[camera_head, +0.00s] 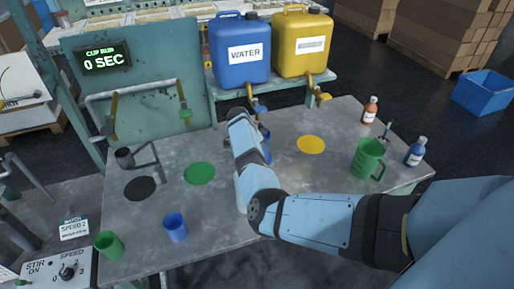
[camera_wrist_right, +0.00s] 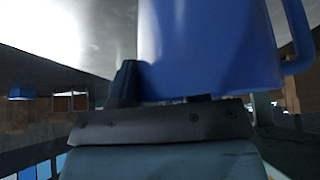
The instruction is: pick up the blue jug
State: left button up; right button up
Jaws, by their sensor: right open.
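The blue jug (camera_head: 266,146) stands on the grey table beneath the blue water container. In the head view my right arm hides most of it, and only a strip of its right side shows. In the right wrist view the blue jug (camera_wrist_right: 208,48) is very close and large, with its handle on the right. My right gripper (camera_head: 241,124) is at the jug, mostly hidden by my own wrist in the head view. It is open, with one dark finger close beside the jug in the wrist view. Contact cannot be told. My left gripper is not in view.
A small blue cup (camera_head: 175,227) and a green cup (camera_head: 108,244) stand front left. Taps hang below the water container (camera_head: 238,70) and yellow container (camera_head: 302,62).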

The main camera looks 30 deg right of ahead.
jog(key=shift+r, duration=0.1)
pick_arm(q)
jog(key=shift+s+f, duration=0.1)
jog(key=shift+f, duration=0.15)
pick_arm(e)
grip_shut()
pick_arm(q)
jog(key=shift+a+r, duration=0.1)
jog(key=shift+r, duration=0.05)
